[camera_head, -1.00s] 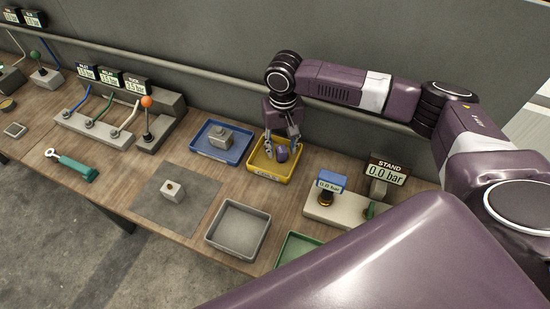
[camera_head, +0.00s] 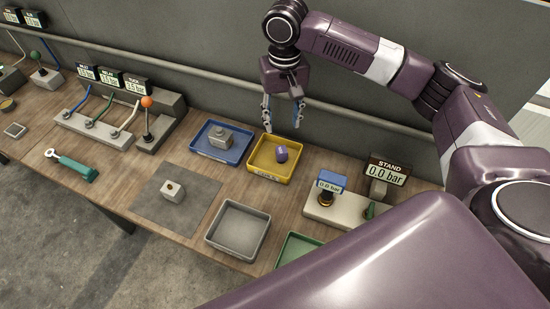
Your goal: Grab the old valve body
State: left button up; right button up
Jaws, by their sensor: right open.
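My right gripper (camera_head: 283,128) is open and empty, fingers pointing down, above the back of the yellow tray (camera_head: 262,172). A small purple cylinder (camera_head: 282,154) lies in that tray, below and apart from the fingers. A pale block with a dark round top (camera_head: 172,192) sits on the grey mat (camera_head: 198,174). A grey metal block with a raised top (camera_head: 220,137) sits in the blue tray (camera_head: 203,152). I cannot tell from looks which block is the old valve body. My left gripper is not in view.
An empty grey tray (camera_head: 232,252) and a green tray (camera_head: 290,250) stand at the front. A green-handled tool (camera_head: 72,165) and an orange-knobbed lever (camera_head: 147,104) are at the left. A rail runs behind the table.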

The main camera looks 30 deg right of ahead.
aim_at(174, 192)
jog(key=k+j, duration=0.5)
jog(key=k, duration=0.15)
jog(key=k+j, duration=0.5)
jog(key=k, duration=0.2)
